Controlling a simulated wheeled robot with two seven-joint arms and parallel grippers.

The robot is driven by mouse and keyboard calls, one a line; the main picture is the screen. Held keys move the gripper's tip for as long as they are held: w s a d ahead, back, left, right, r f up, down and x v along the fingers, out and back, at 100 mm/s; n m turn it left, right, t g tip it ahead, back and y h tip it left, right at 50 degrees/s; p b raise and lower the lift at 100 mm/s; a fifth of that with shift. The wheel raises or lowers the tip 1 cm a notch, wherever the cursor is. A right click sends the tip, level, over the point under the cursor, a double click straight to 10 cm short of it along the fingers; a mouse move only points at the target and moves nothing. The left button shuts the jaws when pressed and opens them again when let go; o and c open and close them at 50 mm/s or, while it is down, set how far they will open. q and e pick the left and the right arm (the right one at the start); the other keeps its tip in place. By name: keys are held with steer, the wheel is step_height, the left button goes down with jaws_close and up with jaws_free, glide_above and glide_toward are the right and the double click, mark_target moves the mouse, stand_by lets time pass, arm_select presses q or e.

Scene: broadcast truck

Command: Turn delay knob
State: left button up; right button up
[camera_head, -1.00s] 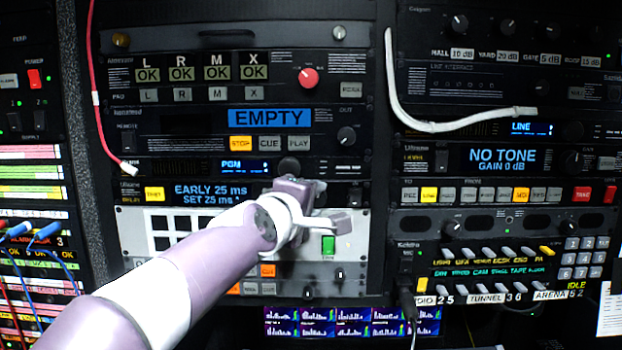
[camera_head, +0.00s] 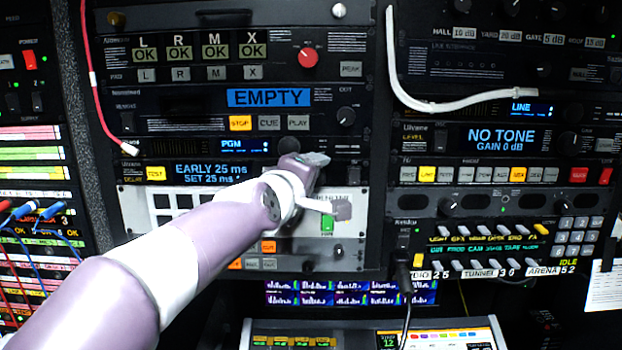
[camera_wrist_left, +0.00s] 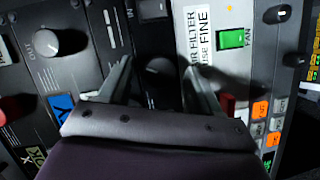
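The delay unit (camera_head: 210,174) is a dark rack strip whose blue display reads "EARLY 25 ms, SET 25 ms". A dark round knob (camera_wrist_left: 158,70) on the strip beside the white panel shows in the left wrist view, apparently the delay knob. My left gripper (camera_head: 328,186) is in front of this strip's right part and hides the knob in the head view. In the left wrist view my left gripper (camera_wrist_left: 160,85) is open, one finger on either side of the knob, with visible gaps. Whether the fingertips reach around it, I cannot tell. My right gripper is not in view.
A white panel (camera_head: 136,222) with a green fan switch (camera_head: 327,222) lies just below the delay unit. Another knob (camera_head: 289,146) is just above, on the PGM unit. A white cable (camera_head: 392,60) hangs to the right. A console (camera_head: 300,326) stands below.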

arm_select(q)
steer(key=b+v, duration=0.4)
steer(key=v, duration=0.8)
steer(key=shift+s, duration=0.25)
